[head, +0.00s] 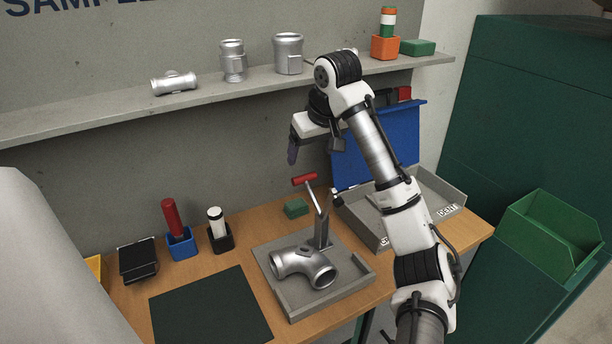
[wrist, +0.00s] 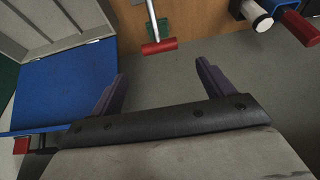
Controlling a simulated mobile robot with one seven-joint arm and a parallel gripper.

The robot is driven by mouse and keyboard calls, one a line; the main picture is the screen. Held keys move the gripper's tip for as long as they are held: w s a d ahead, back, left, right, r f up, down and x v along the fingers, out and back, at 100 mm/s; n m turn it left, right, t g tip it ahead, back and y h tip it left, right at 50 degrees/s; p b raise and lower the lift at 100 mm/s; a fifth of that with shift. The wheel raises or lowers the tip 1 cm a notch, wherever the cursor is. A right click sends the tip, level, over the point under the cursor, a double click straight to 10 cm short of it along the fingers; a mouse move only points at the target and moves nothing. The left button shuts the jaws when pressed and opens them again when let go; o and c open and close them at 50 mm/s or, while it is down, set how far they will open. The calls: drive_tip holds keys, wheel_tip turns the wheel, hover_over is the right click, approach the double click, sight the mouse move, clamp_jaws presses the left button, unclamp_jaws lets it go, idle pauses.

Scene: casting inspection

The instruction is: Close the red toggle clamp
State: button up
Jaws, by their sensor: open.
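The red toggle clamp handle (head: 304,180) stands raised on its metal lever (head: 318,198), at the back of the grey fixture tray (head: 289,310). My gripper (head: 310,150) is open and empty, above and behind the handle in the head view. Its two dark fingers (wrist: 160,80) are spread wide in the wrist view. The clamp's base is partly hidden.
A blue panel (head: 350,155) and a grey divided tray (head: 440,195) stand to the right. A green block (head: 296,208) sits behind the fixture. Red (head: 172,218) and white (head: 216,222) cylinders stand in holders at left. A shelf (head: 120,105) with castings runs above.

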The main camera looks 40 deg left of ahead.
sight(305, 176)
drive_tip(key=p+x, duration=0.1)
drive_tip(key=x, duration=0.9)
drive_tip(key=shift+w+a+f, duration=0.1)
drive_tip(key=shift+a+f, duration=0.05)
drive_tip(key=shift+f, duration=0.05)
drive_tip(key=c, duration=1.4)
